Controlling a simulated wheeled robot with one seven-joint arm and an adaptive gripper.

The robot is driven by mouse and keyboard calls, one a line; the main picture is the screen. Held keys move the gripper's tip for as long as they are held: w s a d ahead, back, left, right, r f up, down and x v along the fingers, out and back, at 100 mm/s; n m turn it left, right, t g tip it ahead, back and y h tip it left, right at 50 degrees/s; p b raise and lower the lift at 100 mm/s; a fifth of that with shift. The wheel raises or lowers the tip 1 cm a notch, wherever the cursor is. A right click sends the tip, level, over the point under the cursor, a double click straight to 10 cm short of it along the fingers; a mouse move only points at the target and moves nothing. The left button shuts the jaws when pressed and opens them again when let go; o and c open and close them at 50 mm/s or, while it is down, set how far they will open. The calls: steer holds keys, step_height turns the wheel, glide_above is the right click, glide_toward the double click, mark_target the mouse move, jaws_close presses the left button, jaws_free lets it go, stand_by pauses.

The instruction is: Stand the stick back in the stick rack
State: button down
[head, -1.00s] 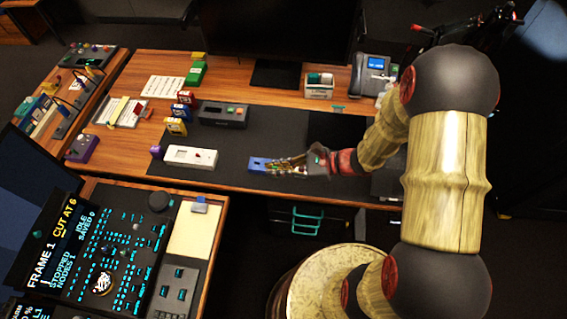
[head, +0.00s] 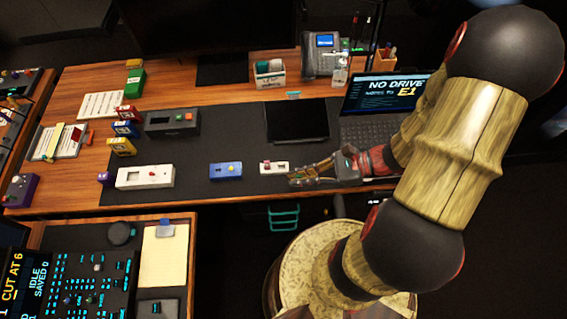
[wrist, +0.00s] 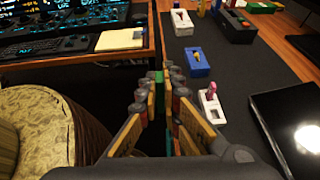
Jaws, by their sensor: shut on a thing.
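My gripper (head: 292,181) is over the front edge of the desk, just in front of a small white block (head: 273,167) with a pink piece on it. In the wrist view my gripper's fingers (wrist: 160,86) are close together, with a small green piece (wrist: 159,77) at their tips. It appears to be the held stick, though most of it is hidden. In the wrist view the white block (wrist: 212,108) stands to the right of the fingers, apart from them, with its pink piece upright. I cannot tell which holder is the stick rack.
A blue block (head: 226,170) and a longer white block (head: 146,177) stand on the dark mat (head: 205,150). A dark tablet (head: 297,121) and a laptop (head: 385,95) lie behind my gripper. A white box (head: 270,72) stands at the back.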

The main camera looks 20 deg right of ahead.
steer(key=shift+s+a+f+n+g, duration=0.15)
steer(key=shift+a+f+n+g, duration=0.05)
steer(key=shift+a+n+g, duration=0.1)
steer(key=w+f+b, duration=0.3)
steer(key=w+f, duration=0.1)
steer(key=w, duration=0.3)
steer(key=b, duration=0.3)
glide_above(282, 164)
steer(key=s, duration=0.2)
steer(key=f, duration=0.4)
steer(key=shift+w+a+f, duration=0.15)
steer(key=shift+a+f, duration=0.15)
steer(key=shift+a, duration=0.05)
steer(key=shift+w+f, duration=0.2)
steer(key=shift+f, duration=0.05)
steer(key=shift+w+f+b, duration=0.2)
steer(key=shift+f+b, duration=1)
steer(key=shift+f, duration=0.5)
steer(key=shift+f, duration=0.25)
steer(key=c, duration=2.1)
jaws_free()
steer(key=shift+s+f, duration=0.15)
